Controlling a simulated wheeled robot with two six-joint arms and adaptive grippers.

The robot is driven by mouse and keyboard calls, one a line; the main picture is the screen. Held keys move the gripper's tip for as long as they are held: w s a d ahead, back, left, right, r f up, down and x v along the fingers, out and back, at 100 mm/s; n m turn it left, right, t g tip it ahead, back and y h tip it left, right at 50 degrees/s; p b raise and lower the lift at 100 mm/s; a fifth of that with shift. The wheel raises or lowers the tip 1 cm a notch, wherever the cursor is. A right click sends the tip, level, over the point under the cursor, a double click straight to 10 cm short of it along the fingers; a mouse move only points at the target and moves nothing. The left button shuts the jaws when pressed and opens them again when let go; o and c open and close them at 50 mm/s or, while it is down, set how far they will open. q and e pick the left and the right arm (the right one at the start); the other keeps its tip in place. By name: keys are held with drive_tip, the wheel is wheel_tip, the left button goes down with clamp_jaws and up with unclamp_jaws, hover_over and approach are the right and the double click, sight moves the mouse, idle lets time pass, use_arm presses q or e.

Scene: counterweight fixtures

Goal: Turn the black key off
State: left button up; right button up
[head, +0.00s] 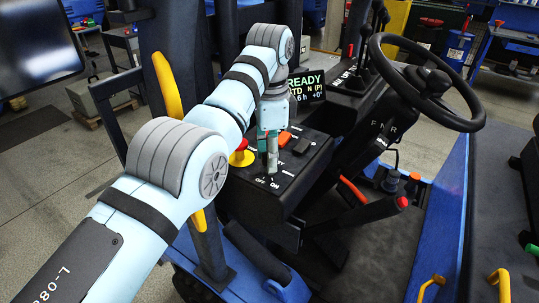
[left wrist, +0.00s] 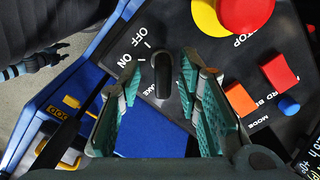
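The black key (left wrist: 162,76) stands on the dark control panel, beside the printed ON and OFF labels, in the left wrist view. My left gripper (left wrist: 162,82) is open, with its teal fingers on either side of the key and a gap to the left finger. Whether the right finger touches it I cannot tell. In the head view my left gripper (head: 271,160) points down at the panel (head: 290,192), just above the ON and OFF labels. The key is not clearly visible there.
A red stop button (head: 242,146) on a yellow base is left of my gripper. A lit display (head: 306,86) stands behind; a steering wheel (head: 425,80) and red-tipped lever (head: 401,202) lie right.

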use_arm(q)
drive_tip(key=shift+w, duration=0.15)
clamp_jaws()
drive_tip(key=shift+n, duration=0.4)
drive_tip(key=n, duration=0.2)
drive_tip(key=shift+n, duration=0.4)
drive_tip(key=n, duration=0.5)
drive_tip(key=shift+n, duration=0.3)
drive_tip(key=shift+o, duration=0.9)
unclamp_jaws()
